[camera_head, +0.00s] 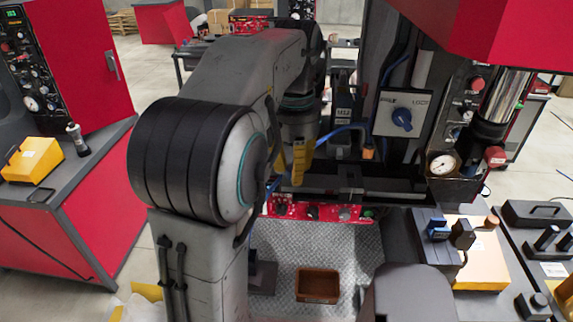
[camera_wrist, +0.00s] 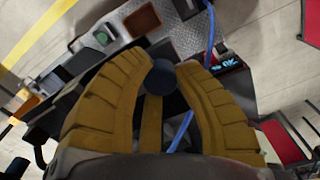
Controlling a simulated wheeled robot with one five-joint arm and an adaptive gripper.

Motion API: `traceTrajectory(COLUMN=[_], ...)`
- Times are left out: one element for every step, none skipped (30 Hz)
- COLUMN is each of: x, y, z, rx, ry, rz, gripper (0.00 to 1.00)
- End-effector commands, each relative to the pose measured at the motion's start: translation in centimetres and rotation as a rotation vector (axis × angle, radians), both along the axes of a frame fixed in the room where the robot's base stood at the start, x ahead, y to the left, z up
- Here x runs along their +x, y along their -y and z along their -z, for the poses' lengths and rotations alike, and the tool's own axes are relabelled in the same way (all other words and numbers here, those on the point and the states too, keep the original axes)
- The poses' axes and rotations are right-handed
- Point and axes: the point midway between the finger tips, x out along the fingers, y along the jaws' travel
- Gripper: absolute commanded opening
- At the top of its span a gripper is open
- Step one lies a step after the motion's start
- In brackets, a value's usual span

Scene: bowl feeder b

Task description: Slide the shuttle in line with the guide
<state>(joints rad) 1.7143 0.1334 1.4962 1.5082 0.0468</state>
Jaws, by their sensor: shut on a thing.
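My gripper (camera_head: 299,168) has yellow ribbed fingers and points down at the left part of the machine's dark ledge. In the wrist view my gripper (camera_wrist: 166,72) is shut on a dark round knob (camera_wrist: 165,79) between its fingertips. I take the knob to be the shuttle's; the shuttle's body is hidden behind the fingers. A dark rail-like ledge (camera_head: 395,190) runs right from the gripper and may hold the guide. I cannot tell which part is the guide, nor whether the shuttle is in line with it.
A panel with a blue rotary switch (camera_head: 402,119) and a pressure gauge (camera_head: 443,164) stand to the right. A red control strip (camera_head: 313,211) lies below the ledge. A brown tray (camera_head: 318,285) sits on the metal plate. A blue hose (camera_head: 340,131) runs close to my gripper.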

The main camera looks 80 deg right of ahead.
Motion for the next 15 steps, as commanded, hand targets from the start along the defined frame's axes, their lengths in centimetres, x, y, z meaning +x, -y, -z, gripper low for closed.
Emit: traceTrajectory(x=[-0.27, -0.33, -0.32, -0.3, -0.3, -0.29, -0.27, -0.27, -0.27, -0.27, -0.27, -0.28, -0.27, -0.27, -0.28], y=[-0.22, -0.2, -0.2, -0.21, -0.21, -0.21, -0.21, -0.22, -0.22, -0.22, -0.21, -0.2, -0.17, -0.16, -0.14], z=[0.17, 0.21, 0.27, 0.29, 0.3, 0.3, 0.31, 0.31, 0.32, 0.31, 0.29, 0.27, 0.25, 0.24, 0.21], rx=[0.014, 0.013, 0.013, 0.014, 0.014, 0.014, 0.014, 0.015, 0.015, 0.015, 0.014, 0.013, 0.012, 0.011, 0.01], ry=[0.002, 0.001, 0.001, 0.002, 0.002, 0.002, 0.002, 0.002, 0.002, 0.002, 0.002, 0.001, 0.002, 0.002, 0.002], rz=[0.003, 0.002, 0.002, 0.001, 0.001, 0.001, 0.001, 0.001, 0.001, 0.001, 0.001, 0.001, 0.001, 0.001, 0.001], gripper=[0.0, 0.0, 0.0, 0.0, 0.0, 0.0, 0.0, 0.0, 0.3, 0.33, 0.36, 0.39, 0.42, 0.45, 0.48])
